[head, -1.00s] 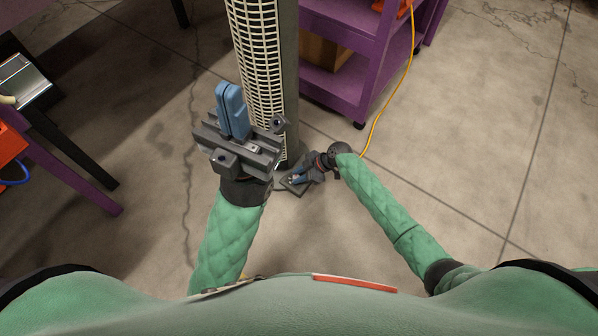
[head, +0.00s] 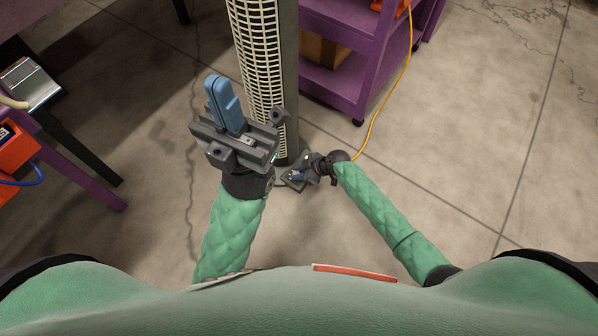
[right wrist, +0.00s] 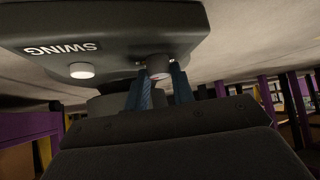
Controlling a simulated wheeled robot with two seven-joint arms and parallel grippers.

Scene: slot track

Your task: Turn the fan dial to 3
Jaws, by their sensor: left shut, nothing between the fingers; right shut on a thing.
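The tall grey tower fan (head: 262,50) with its pale grille stands on the floor ahead of me. Its dark base shows upside down in the right wrist view (right wrist: 110,25), with the word SWING beside a white knob (right wrist: 82,70). A second round knob, the dial (right wrist: 158,66), sits between the blue fingertips of my right gripper (right wrist: 160,74), which is shut on it. That right gripper also shows low by the fan base in the head view (head: 298,174). The dial's number marks are not readable. My left gripper (head: 223,95) is shut and empty, raised in front of the fan.
A purple shelf cart (head: 350,70) stands behind the fan to the right. A yellow cable (head: 384,100) runs down to the floor there. A purple-legged table with an orange box (head: 15,148) is at the left. The floor at right is clear.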

